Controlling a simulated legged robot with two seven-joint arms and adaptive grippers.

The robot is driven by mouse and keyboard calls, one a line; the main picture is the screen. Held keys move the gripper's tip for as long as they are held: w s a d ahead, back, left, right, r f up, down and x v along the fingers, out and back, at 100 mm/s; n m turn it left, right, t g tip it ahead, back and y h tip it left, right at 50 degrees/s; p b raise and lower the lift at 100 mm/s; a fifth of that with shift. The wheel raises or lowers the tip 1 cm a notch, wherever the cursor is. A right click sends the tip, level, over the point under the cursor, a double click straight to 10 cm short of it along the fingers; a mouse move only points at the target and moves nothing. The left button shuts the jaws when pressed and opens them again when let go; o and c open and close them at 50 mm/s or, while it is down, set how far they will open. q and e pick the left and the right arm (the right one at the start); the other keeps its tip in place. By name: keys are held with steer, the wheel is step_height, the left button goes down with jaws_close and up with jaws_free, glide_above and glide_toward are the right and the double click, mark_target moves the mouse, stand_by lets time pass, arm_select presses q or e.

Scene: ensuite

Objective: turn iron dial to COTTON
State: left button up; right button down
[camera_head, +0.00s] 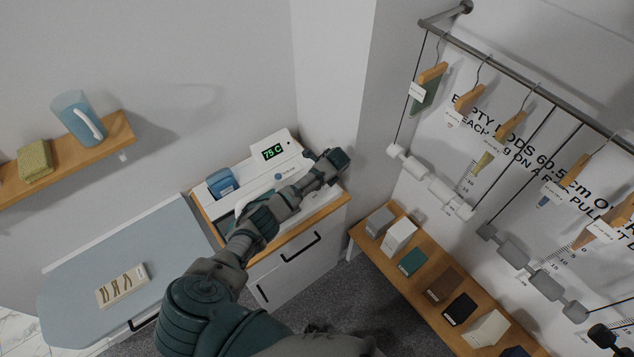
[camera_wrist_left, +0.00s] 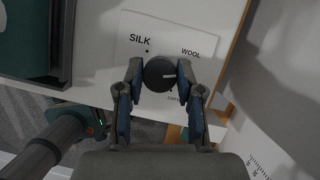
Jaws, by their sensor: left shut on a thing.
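The dark round dial (camera_wrist_left: 160,74) sits on a white panel (camera_wrist_left: 128,60) in the left wrist view. Its white pointer mark points right, between the WOOL label (camera_wrist_left: 190,52) above and a partly hidden label (camera_wrist_left: 174,98) below that appears to read COTTON. The SILK label (camera_wrist_left: 143,38) is at upper left. My left gripper (camera_wrist_left: 160,88) is shut on the dial, one finger on each side. In the head view my left gripper (camera_head: 328,165) is at the right end of the white iron station, whose display (camera_head: 272,153) reads 75 C. The dial is hidden there. My right gripper is not seen.
A blue-grey ironing board (camera_head: 80,265) with a small box (camera_head: 122,285) lies at left. A wall shelf (camera_head: 105,135) holds a blue jug (camera_head: 78,115) and a sponge (camera_head: 35,160). At right, a low wooden shelf (camera_head: 365,238) holds several blocks below hanging rods and weights.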

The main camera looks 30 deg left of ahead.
arm_select(q)
steer(key=m+t, duration=0.1)
steer(key=m, duration=0.2)
steer(key=m+t+h, duration=0.1)
steer(key=m, duration=0.2)
steer(key=shift+s+m, duration=0.1)
steer(key=shift+m, duration=0.2)
steer(key=m+h, duration=0.1)
steer(key=m, duration=0.2)
steer(key=m+t+h, duration=0.1)
steer(key=m, duration=0.2)
steer(key=shift+s+f, duration=0.1)
steer(key=shift+f, duration=0.05)
steer(key=shift+a, duration=0.1)
steer(key=o, duration=1.1)
steer(key=shift+o, duration=0.2)
steer(key=v, duration=1.1)
steer(key=shift+s+a+r, duration=0.15)
steer(key=shift+s+r, duration=0.1)
steer(key=shift+r, duration=0.1)
